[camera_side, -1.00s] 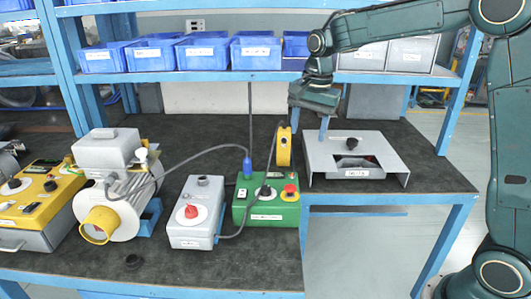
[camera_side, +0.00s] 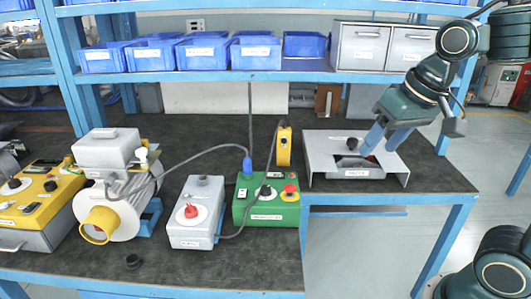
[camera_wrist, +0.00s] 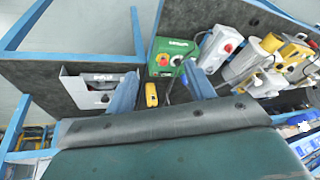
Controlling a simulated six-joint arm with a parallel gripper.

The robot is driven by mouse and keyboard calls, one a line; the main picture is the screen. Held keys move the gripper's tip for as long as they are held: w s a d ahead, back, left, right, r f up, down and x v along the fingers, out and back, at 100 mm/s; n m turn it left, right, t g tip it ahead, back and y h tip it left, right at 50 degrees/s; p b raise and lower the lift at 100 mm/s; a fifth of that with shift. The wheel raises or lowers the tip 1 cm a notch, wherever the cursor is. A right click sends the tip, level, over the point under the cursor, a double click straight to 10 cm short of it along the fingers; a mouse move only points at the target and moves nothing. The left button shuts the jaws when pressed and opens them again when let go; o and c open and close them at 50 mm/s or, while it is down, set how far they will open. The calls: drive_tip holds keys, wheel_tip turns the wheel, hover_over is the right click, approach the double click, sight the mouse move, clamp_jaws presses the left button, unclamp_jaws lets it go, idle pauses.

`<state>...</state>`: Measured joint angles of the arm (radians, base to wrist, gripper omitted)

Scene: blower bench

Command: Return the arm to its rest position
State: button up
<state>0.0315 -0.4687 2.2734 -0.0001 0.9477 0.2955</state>
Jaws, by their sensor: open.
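My gripper (camera_side: 372,137) is open and empty in the side view. Its blue fingers point down and to the left, in front of the right part of the grey metal stand (camera_side: 318,150). I cannot tell how far above the stand they are. In the wrist view my gripper (camera_wrist: 162,90) shows two spread blue fingers with nothing held between them. The yellow device (camera_wrist: 151,94) shows beyond the gap between the fingers. My arm comes in from the upper right in the side view.
The green control box (camera_side: 268,208), grey button box (camera_side: 197,212), blower (camera_side: 108,190) and yellow box (camera_side: 35,205) stand on the dark bench. The yellow device (camera_side: 283,147) is behind the green box. A cable runs to a blue plug (camera_side: 247,167). Blue bins (camera_side: 228,53) line the shelf.

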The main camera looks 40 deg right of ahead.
drive_tip(key=s+f+n+t, duration=0.1)
drive_tip(key=s+f+n, duration=0.1)
drive_tip(key=s, duration=0.5)
drive_tip(key=shift+a+f+n, duration=0.35)
drive_tip(key=shift+a+n, duration=0.05)
drive_tip(key=shift+n, duration=0.5)
